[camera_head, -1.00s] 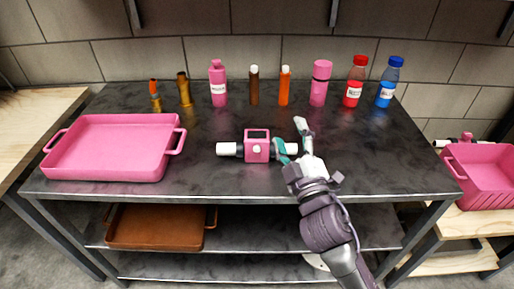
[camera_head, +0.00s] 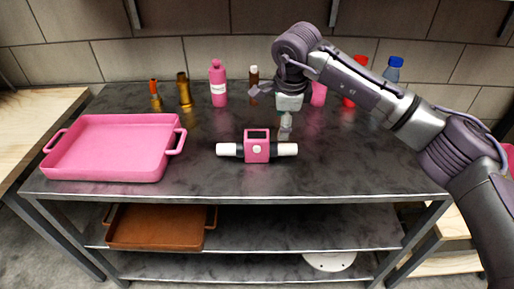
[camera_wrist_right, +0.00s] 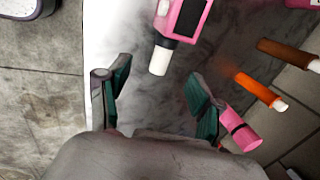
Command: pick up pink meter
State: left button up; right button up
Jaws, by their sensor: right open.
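The pink meter (camera_head: 257,153) lies on the dark tabletop near the middle, with a small screen and a white-ended stub on each side. In the right wrist view the meter (camera_wrist_right: 187,17) shows at the top, partly cut off. My right gripper (camera_head: 286,128) points down behind and to the right of the meter, apart from it. In the right wrist view its two dark green finger pads (camera_wrist_right: 158,92) are spread, with nothing between them. My left gripper is not in view.
A pink tray (camera_head: 105,174) stands on the left of the table. Bottles line the back, including a pink bottle (camera_head: 218,88), a red bottle (camera_head: 359,73) and a blue bottle (camera_head: 393,70); my right arm partly hides some. Tabletop between tray and meter is clear.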

aim_at(282, 146)
jog(key=x, duration=0.5)
jog(key=d+x, duration=0.1)
jog(key=x, duration=0.2)
jog(key=shift+w+d+f+p, duration=0.1)
jog(key=shift+w+f+p, duration=0.05)
jog(key=shift+w+p, duration=0.15)
jog(key=x, duration=0.5)
jog(key=shift+w+d+p, duration=0.15)
jog(key=shift+w+p, duration=0.15)
jog(key=shift+p, duration=0.05)
jog(key=shift+c, duration=0.2)
grip_shut()
